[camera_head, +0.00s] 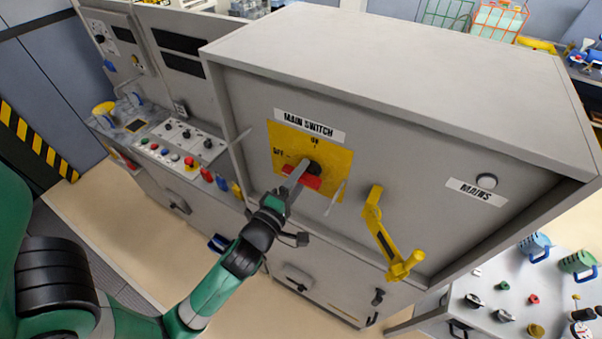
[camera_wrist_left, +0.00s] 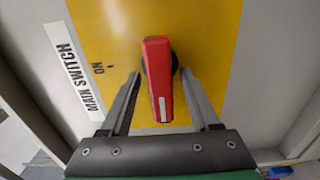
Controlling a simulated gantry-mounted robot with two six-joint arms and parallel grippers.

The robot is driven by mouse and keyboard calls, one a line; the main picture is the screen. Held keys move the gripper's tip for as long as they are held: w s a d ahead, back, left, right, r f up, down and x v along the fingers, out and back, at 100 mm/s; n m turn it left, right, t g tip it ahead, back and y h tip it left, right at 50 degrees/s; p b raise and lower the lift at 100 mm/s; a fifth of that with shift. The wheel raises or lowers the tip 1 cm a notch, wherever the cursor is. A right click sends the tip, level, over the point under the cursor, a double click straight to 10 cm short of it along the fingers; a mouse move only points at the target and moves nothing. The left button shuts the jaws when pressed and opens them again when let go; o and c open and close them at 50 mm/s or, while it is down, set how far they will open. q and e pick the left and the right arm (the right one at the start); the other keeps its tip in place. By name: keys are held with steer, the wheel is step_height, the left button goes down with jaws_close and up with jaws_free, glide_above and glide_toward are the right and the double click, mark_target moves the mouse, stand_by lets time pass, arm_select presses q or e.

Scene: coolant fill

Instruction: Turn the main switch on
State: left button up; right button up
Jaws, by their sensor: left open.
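The main switch is a red handle (camera_head: 306,179) on a yellow plate (camera_head: 334,160) on the grey cabinet front. The label MAIN SWITCH (camera_head: 309,127) is above it, with OFF at the plate's left and ON at its top. In the left wrist view the red handle (camera_wrist_left: 158,80) lies lengthwise between my fingers, its white mark at the end towards the gripper body, on the OFF side. My left gripper (camera_head: 304,178) is open with one finger (camera_wrist_left: 122,102) on each side of the handle, gaps visible. My right gripper is not in view.
A yellow crank-shaped lever (camera_head: 385,238) sticks out right of the switch. A MAINS label (camera_head: 476,192) with a round lamp (camera_head: 487,181) is further right. A control panel (camera_head: 181,142) with buttons stands left. A bench with jugs (camera_head: 535,245) is at lower right.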

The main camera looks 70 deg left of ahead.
arm_select(q)
jaws_close()
steer(key=shift+m, duration=0.3)
stand_by(0.3)
steer(key=m, duration=0.2)
steer(key=shift+m+b, duration=0.4)
steer(key=m, duration=0.4)
steer(key=shift+d+r+m, duration=0.1)
steer(key=shift+r+m, duration=0.2)
steer(key=m, duration=0.5)
steer(key=shift+w+d+r+p, duration=0.15)
steer(key=shift+w+d+p, duration=0.05)
steer(key=shift+p, duration=0.1)
steer(key=shift+w+d+m+p, duration=0.15)
steer(key=shift+m+p, duration=0.25)
steer(key=shift+m, duration=2)
